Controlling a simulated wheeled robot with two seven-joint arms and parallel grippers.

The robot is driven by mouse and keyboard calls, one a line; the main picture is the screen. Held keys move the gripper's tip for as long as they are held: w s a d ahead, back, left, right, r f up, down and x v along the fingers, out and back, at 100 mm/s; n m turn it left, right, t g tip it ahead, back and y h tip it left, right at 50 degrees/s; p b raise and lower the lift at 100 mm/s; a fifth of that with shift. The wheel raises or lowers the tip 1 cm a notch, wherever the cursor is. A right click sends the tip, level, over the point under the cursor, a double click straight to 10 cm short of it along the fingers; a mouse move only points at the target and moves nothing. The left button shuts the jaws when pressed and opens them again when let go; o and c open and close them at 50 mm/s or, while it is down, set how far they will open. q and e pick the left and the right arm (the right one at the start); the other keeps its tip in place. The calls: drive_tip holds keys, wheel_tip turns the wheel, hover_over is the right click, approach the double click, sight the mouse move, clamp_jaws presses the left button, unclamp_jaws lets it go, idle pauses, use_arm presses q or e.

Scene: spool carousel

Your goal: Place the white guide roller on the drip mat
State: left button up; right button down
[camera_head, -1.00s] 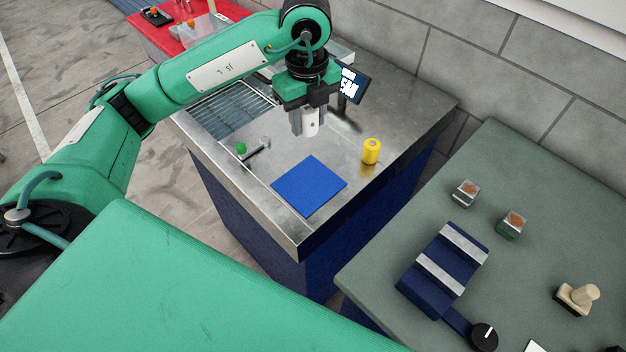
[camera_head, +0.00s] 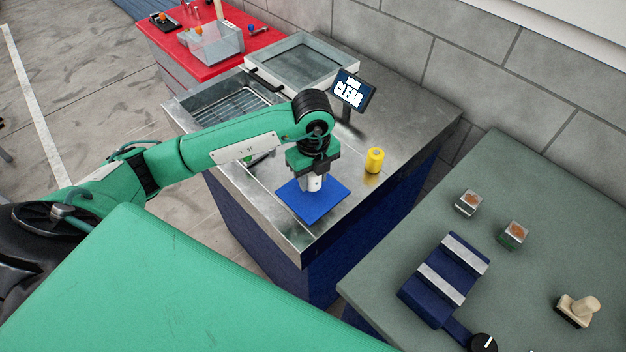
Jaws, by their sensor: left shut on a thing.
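The white guide roller (camera_head: 314,184) is upright between the fingers of my left gripper (camera_head: 311,183), which is shut on it. My left arm comes in from the left and hangs the gripper over the drip mat (camera_head: 322,204), a flat blue square on the steel counter. The roller is above or at the mat's back part; I cannot tell whether its bottom touches. The gripper hides part of the mat's back edge. My right gripper is not in view.
A yellow roller (camera_head: 374,160) stands on the steel counter (camera_head: 410,115) right of the mat. A green-grey table (camera_head: 560,215) with a blue fixture (camera_head: 445,278) is at the right.

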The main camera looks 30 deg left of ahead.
use_arm(q)
wheel_tip(320, 180, down, 2)
drive_tip(key=shift+f, duration=0.15)
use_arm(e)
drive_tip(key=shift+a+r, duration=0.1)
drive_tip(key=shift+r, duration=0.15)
use_arm(q)
drive_tip(key=shift+f, duration=0.1)
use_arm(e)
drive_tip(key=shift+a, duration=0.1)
use_arm(q)
drive_tip(key=shift+f, duration=0.15)
drive_tip(key=o, duration=1.2)
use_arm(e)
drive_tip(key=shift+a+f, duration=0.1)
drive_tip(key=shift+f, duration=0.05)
